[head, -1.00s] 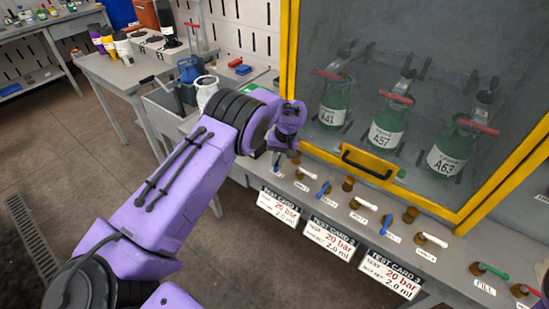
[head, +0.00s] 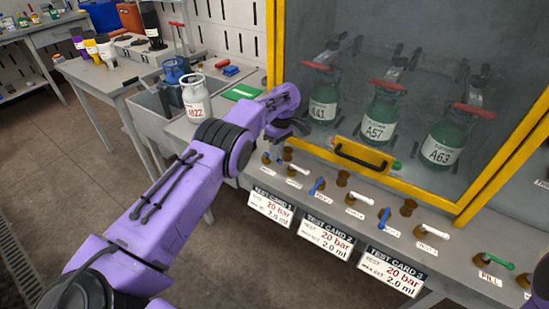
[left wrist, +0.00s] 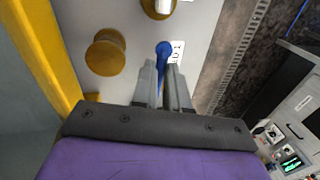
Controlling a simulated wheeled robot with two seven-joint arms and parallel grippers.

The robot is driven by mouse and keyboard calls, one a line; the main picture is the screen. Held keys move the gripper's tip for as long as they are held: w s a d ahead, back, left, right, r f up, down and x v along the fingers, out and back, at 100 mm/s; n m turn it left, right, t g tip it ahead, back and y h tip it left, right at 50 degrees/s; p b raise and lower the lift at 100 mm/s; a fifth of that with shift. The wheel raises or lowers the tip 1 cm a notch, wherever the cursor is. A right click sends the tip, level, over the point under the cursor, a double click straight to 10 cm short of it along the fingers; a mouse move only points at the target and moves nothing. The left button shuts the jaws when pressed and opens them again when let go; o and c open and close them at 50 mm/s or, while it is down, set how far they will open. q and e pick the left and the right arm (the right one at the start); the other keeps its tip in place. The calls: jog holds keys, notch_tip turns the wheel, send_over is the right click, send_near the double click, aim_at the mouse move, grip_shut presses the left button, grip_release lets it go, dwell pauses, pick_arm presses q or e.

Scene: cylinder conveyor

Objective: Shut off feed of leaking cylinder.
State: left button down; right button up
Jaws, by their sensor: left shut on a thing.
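Three green cylinders, A41 (head: 323,97), A57 (head: 380,115) and A63 (head: 444,142), stand upright behind the clear cabinet front, each with a red handle on top. I cannot see which one leaks. Below them is a row of brass valves with blue levers (head: 317,186) and white levers (head: 357,213). My left gripper (head: 273,139) is at the left end of this row. In the left wrist view its fingers (left wrist: 166,75) are shut on a blue lever (left wrist: 163,52), whose tip shows beyond them. My right gripper is out of view.
The yellow cabinet frame (head: 440,197) with its black handle (head: 362,156) is close to the left gripper. Test cards (head: 327,236) hang along the bench front. A white cylinder A22 (head: 195,98) stands on the bench at left. A green FILL lever (head: 497,264) is at right.

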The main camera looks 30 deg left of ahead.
pick_arm(q)
jog(key=shift+w+n+b, duration=0.25)
jog(key=shift+n+b, duration=0.1)
jog(key=shift+n, duration=0.15)
jog(key=shift+r, duration=0.1)
jog(key=c, duration=1.1)
grip_release()
jog(key=shift+c, duration=0.2)
